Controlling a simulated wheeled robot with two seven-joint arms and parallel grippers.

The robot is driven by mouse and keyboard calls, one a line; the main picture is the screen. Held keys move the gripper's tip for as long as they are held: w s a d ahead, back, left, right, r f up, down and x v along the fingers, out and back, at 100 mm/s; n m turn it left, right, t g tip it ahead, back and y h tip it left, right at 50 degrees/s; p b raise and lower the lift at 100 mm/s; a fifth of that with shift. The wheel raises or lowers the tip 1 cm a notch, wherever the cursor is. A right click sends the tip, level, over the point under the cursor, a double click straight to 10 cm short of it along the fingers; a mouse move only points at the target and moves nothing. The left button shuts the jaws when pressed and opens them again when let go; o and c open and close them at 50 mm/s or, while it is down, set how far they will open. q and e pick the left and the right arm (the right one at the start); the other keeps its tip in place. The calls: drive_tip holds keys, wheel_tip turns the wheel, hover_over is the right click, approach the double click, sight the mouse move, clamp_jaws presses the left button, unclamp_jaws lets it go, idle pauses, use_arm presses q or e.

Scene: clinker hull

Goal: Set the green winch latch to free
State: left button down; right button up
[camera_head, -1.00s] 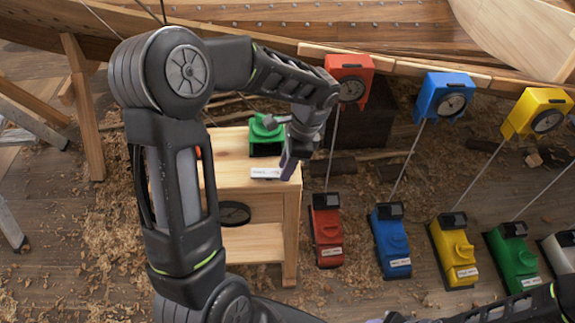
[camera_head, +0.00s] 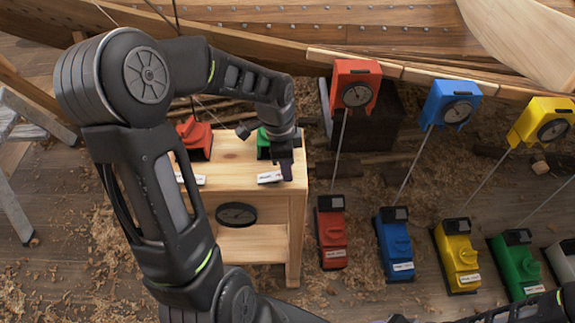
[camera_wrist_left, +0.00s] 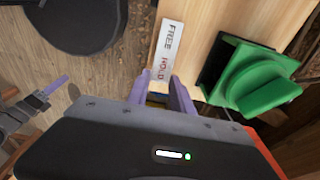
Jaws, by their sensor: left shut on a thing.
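The green winch (camera_head: 263,146) sits on the wooden bench, partly hidden behind my left wrist. In the left wrist view its green body (camera_wrist_left: 262,80) shows large at the right. A white label plate (camera_wrist_left: 166,50) beside it reads FREE and HOLD, with HOLD in red. My left gripper (camera_head: 287,172) is low at the bench's front right corner, by the label's right end. Its purple fingers (camera_wrist_left: 163,92) are at the HOLD end, shut on a small yellowish piece, likely the latch, mostly hidden by the gripper. My right gripper (camera_wrist_left: 35,95) appears at the left edge, fingers apart and empty.
A red winch (camera_head: 195,139) stands on the wooden bench (camera_head: 232,170), left of the green one. A dark round disc (camera_head: 236,213) is on the shelf below. Red, blue, yellow and green units (camera_head: 515,266) stand on the floor to the right, with taut lines. The hull (camera_head: 400,30) runs behind.

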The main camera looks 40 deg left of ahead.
use_arm(q)
drive_tip(key=c, duration=1.1)
unclamp_jaws()
drive_tip(key=shift+r, duration=0.1)
drive_tip(key=r, duration=0.7)
drive_tip(key=shift+s+a+r, duration=0.25)
drive_tip(key=shift+a+r, duration=0.05)
drive_tip(key=shift+a, duration=0.05)
drive_tip(key=shift+f, duration=0.1)
